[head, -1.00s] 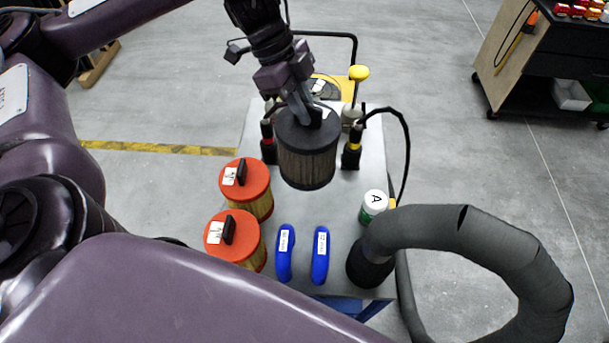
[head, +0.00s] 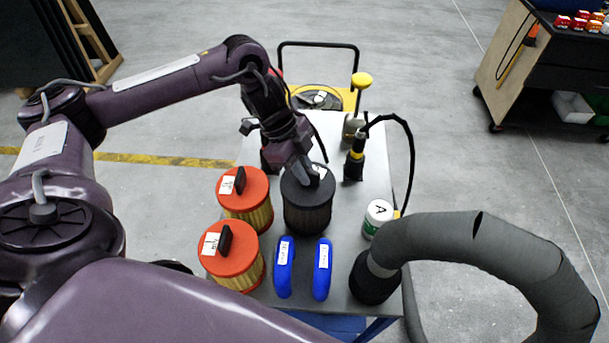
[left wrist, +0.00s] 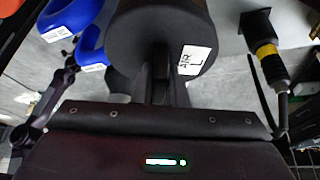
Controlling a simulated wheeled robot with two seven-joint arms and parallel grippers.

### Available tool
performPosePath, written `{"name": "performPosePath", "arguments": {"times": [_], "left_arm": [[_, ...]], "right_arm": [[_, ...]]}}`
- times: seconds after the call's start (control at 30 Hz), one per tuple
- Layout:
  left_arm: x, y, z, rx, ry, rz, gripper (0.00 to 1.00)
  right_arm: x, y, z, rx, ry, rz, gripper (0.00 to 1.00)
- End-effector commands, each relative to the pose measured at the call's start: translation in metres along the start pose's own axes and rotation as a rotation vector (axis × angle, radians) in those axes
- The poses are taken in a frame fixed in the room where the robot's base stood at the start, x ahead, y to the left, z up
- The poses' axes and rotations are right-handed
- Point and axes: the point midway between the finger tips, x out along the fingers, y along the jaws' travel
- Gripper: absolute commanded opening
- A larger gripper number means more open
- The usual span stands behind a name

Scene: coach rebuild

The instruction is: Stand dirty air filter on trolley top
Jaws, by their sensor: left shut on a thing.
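The dirty air filter (head: 308,210) is a dark cylinder with a black cap and dark pleats. It is upright at the trolley top (head: 341,262), beside the red-capped filters. I cannot tell whether its base touches the surface. My left gripper (head: 309,175) is shut on the handle on its cap. In the left wrist view the filter's cap (left wrist: 160,40) with a white label fills the space ahead of the fingers (left wrist: 162,88). My right gripper is not in view.
Two red-capped yellow filters (head: 243,195) (head: 231,255) stand to the left. Two blue objects (head: 284,268) (head: 322,270) are in front. A green-white can (head: 378,217), a thick grey hose (head: 480,245) and a yellow-banded black tool (head: 355,158) are to the right.

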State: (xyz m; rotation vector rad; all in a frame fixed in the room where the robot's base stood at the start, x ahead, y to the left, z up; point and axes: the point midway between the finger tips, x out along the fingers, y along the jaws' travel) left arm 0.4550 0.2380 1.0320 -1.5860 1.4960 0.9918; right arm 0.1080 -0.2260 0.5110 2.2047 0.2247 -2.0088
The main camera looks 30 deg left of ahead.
Motion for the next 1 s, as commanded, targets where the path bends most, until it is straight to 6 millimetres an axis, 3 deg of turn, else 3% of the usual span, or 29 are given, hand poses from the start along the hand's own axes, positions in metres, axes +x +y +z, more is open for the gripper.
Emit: {"name": "performPosePath", "arguments": {"times": [0.2, 0.57, 0.6, 0.77, 1.0], "left_arm": [[0.022, 0.000, 0.010, 0.000, 0.002, 0.000, 0.00], [0.027, 0.000, 0.013, 0.001, 0.002, 0.000, 0.00], [0.028, 0.000, 0.013, 0.000, 0.000, 0.001, 0.14], [0.027, 0.000, 0.013, 0.000, 0.000, 0.001, 0.34], [0.026, 0.000, 0.013, 0.000, 0.001, 0.001, 0.34]], "right_arm": [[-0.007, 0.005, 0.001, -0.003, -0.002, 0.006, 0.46], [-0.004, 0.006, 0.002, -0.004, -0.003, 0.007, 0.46], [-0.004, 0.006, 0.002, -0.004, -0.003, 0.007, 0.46], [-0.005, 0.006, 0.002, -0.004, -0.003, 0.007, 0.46], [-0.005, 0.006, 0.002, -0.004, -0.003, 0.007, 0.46]]}}
